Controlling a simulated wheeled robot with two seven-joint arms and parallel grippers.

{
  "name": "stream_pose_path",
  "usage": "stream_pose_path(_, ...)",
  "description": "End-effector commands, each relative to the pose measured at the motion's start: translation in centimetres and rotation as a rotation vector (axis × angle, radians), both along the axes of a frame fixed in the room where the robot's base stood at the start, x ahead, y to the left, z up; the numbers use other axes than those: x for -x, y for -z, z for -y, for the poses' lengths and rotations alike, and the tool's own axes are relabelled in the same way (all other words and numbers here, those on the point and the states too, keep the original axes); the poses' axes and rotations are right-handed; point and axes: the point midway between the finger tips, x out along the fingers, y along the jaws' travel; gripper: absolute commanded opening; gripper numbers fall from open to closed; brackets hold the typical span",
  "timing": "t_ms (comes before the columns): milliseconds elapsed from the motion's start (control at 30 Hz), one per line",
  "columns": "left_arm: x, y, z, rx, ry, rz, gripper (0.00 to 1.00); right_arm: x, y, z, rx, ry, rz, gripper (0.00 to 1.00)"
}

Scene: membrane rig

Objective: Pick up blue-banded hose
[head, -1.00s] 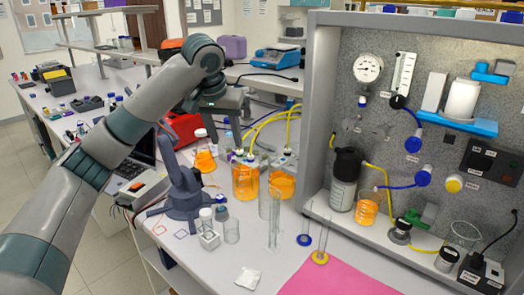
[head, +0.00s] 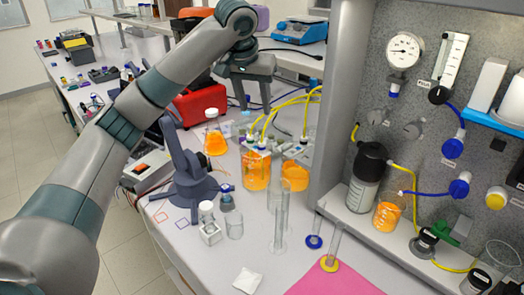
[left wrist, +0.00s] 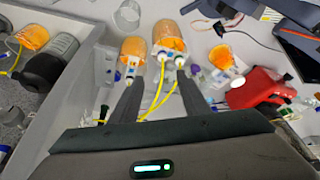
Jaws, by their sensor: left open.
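Yellow hoses (head: 283,104) arch up behind and over two vessels of orange liquid, the left one (head: 256,176) and the right one (head: 295,175). Small blue marks show near the hose ends, but I cannot tell for sure which hose is blue-banded. In the left wrist view, pale hose connectors (left wrist: 131,66) stand at the vessel tops, and the yellow hoses (left wrist: 158,100) run between my fingers' sides. My left gripper (head: 245,98) is open and empty above and behind the vessels; its two fingers (left wrist: 157,95) are spread in the left wrist view. My right gripper is out of view.
A grey rig panel (head: 335,120) with a gauge (head: 405,50) stands close on the right. A dark blue stand (head: 187,175), clear cylinders (head: 280,225) and a flask (head: 214,138) crowd the bench. A red case (head: 200,105) lies behind. A pink mat (head: 320,280) is at the front.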

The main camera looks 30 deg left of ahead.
Motion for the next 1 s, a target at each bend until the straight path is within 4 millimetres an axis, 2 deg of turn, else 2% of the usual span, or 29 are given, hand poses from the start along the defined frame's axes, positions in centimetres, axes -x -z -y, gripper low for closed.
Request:
stream_pose_path(233,-0.6,1.4,-0.1,0.000,0.000,-0.004,0.42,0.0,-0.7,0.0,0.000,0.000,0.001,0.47)
stream_pose_path(733,-3.8,9.3,-0.6,-0.001,-0.002,-0.004,0.42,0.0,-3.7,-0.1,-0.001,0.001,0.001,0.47)
stream_pose_path(1000,-4.6,11.3,-0.7,-0.001,0.000,-0.001,0.42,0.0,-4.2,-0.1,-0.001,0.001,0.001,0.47)
